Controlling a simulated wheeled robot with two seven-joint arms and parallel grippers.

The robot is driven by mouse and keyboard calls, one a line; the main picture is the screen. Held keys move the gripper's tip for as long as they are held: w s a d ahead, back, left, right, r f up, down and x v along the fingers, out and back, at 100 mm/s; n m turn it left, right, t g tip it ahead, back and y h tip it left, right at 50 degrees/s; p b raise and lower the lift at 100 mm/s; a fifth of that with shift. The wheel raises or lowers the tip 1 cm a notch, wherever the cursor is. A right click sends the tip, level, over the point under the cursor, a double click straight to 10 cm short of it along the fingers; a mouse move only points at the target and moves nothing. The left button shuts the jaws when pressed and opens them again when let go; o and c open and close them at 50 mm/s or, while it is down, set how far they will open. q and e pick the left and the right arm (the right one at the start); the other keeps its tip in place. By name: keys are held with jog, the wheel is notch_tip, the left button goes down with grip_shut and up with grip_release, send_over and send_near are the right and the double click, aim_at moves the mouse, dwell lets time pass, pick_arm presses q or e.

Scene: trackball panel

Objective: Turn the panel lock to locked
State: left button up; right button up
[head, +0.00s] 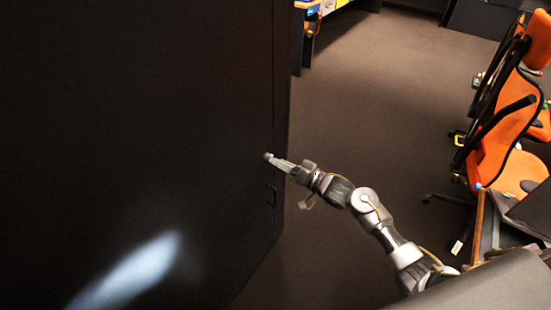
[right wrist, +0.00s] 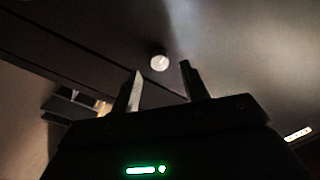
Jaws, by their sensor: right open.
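The panel (head: 130,120) is a large dark upright surface filling the left of the head view. The panel lock (right wrist: 159,62) is a small round light-grey knob in the right wrist view, with a faint mark on its face whose direction I cannot read clearly. My right gripper (head: 279,162) is at the panel's right edge in the head view, pointing left. In the right wrist view my right gripper (right wrist: 161,72) is open, with the knob showing between and just beyond its fingertips. I cannot tell whether they touch it. My left gripper is not in view.
Orange office chairs (head: 503,120) and a dark desk stand at the right. The brown floor (head: 385,100) between panel and chairs is clear. A bright reflection lies on the lower panel.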

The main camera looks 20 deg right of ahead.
aim_at(268, 157)
jog(key=shift+x, duration=1.5)
grip_shut()
